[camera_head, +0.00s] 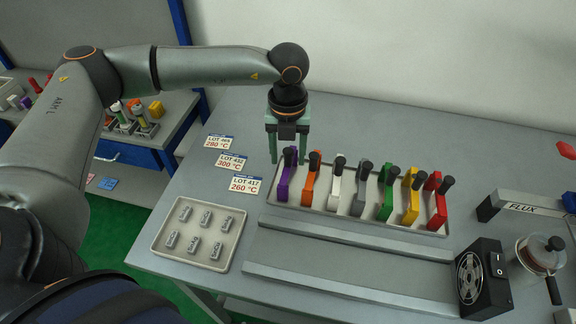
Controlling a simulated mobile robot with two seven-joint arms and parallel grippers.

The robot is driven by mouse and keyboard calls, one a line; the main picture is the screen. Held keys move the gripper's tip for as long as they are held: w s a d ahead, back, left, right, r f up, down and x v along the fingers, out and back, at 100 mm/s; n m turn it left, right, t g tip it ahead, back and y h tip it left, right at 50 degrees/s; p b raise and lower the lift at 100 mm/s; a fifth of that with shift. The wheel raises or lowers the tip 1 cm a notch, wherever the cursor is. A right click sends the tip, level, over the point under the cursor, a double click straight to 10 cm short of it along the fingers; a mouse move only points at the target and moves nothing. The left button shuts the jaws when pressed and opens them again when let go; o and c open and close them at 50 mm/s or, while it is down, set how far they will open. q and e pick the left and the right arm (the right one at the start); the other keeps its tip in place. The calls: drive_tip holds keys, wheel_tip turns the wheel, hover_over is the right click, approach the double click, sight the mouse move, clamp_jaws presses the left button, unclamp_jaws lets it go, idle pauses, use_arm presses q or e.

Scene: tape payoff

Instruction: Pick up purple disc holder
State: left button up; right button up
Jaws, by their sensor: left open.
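The purple disc holder (285,182) stands at the left end of a row of coloured holders in a long pale tray (335,213). It has a dark knob on top. My left gripper (287,160) points down just above and behind the purple holder, with its greenish fingers apart. The left finger shows to the left of the purple holder's knob; the right finger's tip is partly hidden. I cannot tell whether the fingers touch it. My right gripper is not in view.
Orange (311,183), white, grey, green, yellow and red (438,205) holders stand to the right. A tray of small metal parts (158,243) lies front left, with lot cards (246,184) behind it. A black fan unit (484,278) and a glass pot (541,255) stand at right.

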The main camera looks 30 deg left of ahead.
use_arm(q)
clamp_jaws()
idle(0.4)
